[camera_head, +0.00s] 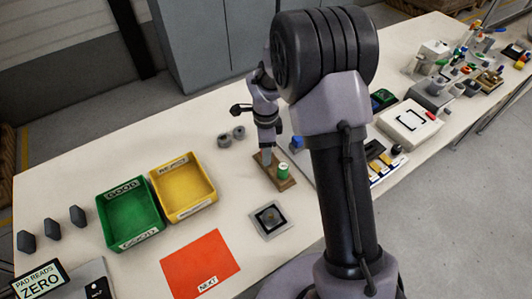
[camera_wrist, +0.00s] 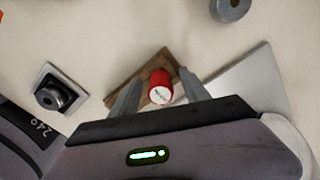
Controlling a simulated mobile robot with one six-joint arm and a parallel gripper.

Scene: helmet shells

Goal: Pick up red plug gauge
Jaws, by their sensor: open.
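The red plug gauge (camera_wrist: 160,86) stands in a brown wooden stand (camera_wrist: 126,75) in the wrist view, its pale labelled end facing the camera. My gripper (camera_wrist: 160,77) is open, with one finger on each side of the red gauge; whether either finger touches it I cannot tell. In the head view my gripper (camera_head: 266,158) is over the wooden stand (camera_head: 284,184), and the red gauge is hidden there. A green gauge with a pale top (camera_head: 283,169) stands on the same stand, just right of my gripper.
A green bin (camera_head: 107,210) and a yellow bin (camera_head: 155,182) stand to the left. A square plate with a dark round part (camera_head: 288,222) lies in front of the stand. Grey rings (camera_head: 224,141) lie behind it. An orange mat (camera_head: 190,280) lies at the front.

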